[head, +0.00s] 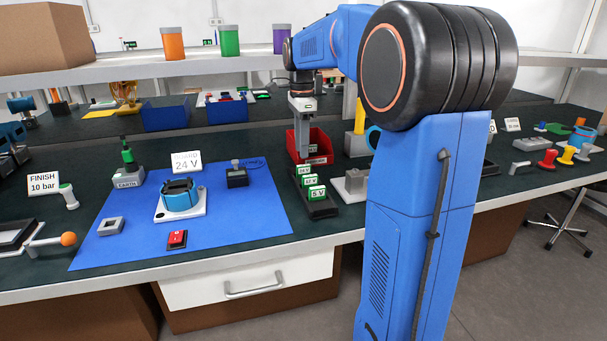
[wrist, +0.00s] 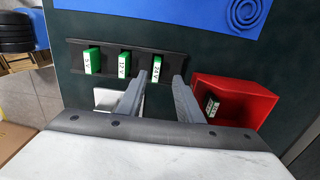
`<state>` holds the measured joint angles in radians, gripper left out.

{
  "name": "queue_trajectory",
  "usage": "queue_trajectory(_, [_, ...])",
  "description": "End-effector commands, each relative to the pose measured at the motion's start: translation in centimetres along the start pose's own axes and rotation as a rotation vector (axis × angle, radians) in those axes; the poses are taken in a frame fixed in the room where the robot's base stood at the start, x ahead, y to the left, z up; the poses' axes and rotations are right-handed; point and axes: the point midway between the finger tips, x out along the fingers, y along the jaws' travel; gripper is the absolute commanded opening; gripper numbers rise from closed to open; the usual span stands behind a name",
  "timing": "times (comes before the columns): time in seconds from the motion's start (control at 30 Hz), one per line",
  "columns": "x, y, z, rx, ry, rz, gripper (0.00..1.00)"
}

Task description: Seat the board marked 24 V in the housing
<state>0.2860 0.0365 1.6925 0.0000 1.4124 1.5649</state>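The board marked 24 V (wrist: 159,73) is green and white and stands upright in a black rack (wrist: 110,46), at the end nearest a red bin. Boards marked 12 V (wrist: 125,63) and 5 V (wrist: 92,60) stand in the same rack. My gripper (wrist: 161,78) is open, with its fingertips either side of the 24 V board as the wrist view looks at it; contact cannot be told. In the head view my gripper (head: 303,152) points down at the rack's far end. The round blue housing (head: 180,196) sits on a white base on the blue mat.
The red bin (wrist: 235,92) beside the rack holds another green and white board (wrist: 212,107). A 24 V sign (head: 187,162) stands behind the housing. A red switch (head: 177,239), a grey block (head: 110,226) and a dark box (head: 237,178) are on the blue mat (head: 245,215).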

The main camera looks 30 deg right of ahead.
Motion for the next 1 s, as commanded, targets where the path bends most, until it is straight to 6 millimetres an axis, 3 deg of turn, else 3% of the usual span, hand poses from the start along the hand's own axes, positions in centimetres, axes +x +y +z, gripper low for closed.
queue_trajectory(0.4, [4.6,0.7,-0.4,0.0,0.0,0.002,0.33])
queue_trajectory(0.73, [5.2,0.7,-0.4,0.0,0.0,0.0,0.33])
queue_trajectory(0.77, [5.2,0.7,-0.4,0.0,0.0,0.0,0.3])
queue_trajectory(0.9, [5.2,0.7,-0.4,0.0,0.0,0.0,0.0])
queue_trajectory(1.0, [5.2,0.7,-0.4,0.0,0.0,0.0,0.0])
